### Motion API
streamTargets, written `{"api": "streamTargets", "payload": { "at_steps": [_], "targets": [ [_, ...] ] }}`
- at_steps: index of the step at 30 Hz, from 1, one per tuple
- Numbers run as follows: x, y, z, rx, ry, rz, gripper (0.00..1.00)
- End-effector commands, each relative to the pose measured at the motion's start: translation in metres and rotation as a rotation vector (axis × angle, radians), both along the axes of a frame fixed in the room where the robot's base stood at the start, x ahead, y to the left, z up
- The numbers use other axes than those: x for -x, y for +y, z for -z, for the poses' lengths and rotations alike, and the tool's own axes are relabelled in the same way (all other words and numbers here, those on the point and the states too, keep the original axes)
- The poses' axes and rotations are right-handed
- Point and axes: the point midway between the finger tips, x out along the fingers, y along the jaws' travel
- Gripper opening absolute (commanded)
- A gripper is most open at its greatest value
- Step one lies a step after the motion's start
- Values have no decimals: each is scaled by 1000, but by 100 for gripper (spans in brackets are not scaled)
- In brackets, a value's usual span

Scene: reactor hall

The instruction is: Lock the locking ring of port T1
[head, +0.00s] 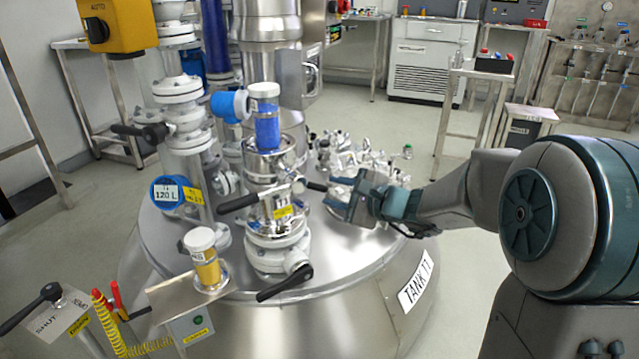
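The port on the tank lid (345,290) is a steel stack with a yellow label (284,211); no port name is legible on it. A ring-like collar with black-gripped handles sits around it, apparently the locking ring. One handle (239,203) points left and another (316,186) points right. A blue-bodied container with a pale cap (265,115) stands upright on top of the stack. My gripper (343,199) is just right of the right handle, very close to its tip. I cannot tell whether they touch. The gap between its fingers is not clear.
Below the collar a black valve lever (285,283) points down-left. A yellow container with a white cap (206,260) stands on a small shelf at left. White pipework with a blue 120 L gauge (167,193) rises behind it. Several metal fittings (350,158) crowd behind my gripper.

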Motion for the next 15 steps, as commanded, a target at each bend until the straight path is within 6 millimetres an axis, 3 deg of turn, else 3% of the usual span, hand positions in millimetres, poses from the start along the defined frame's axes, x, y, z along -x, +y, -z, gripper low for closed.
{"api": "streamTargets", "payload": {
  "at_steps": [6,15],
  "targets": [
    [26,-29,-12,1,0,2,35],
    [38,-40,-14,0,0,-1,35]
  ]
}}
